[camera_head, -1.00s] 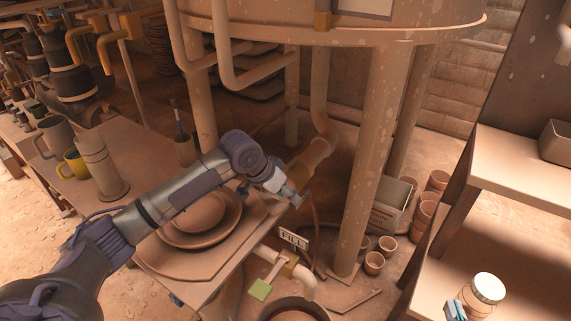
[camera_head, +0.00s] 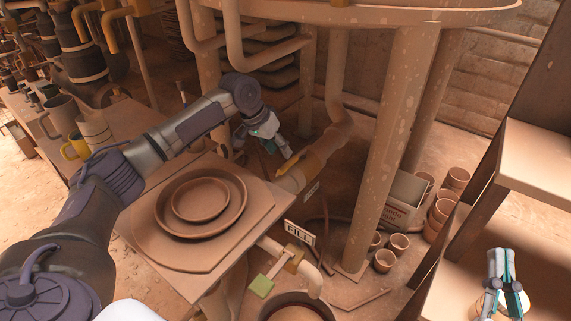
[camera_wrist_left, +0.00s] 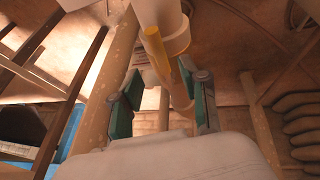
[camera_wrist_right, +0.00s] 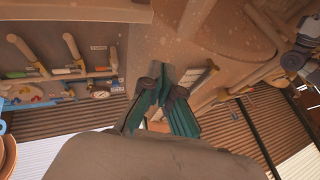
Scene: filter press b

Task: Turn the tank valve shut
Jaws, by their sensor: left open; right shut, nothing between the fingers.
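The tank's outlet pipe (camera_head: 342,125) comes down below the tank (camera_head: 400,12) and bends left. A yellow lever (camera_wrist_left: 155,48) lies along this pipe in the left wrist view; I take it as the tank valve's handle. My left gripper (camera_head: 281,150) is open near the pipe's lower end in the head view. In the left wrist view its fingers (camera_wrist_left: 162,104) stand apart, with the lever's end showing between them; I cannot tell if they touch it. My right gripper (camera_head: 503,274) is shut and empty, above the right-hand shelf and in front of a jar.
A green-handled valve (camera_head: 262,285) with a FILL sign (camera_head: 300,233) is low on another pipe, above a bucket (camera_head: 296,307). A tank leg (camera_head: 389,150) stands right of the outlet pipe.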

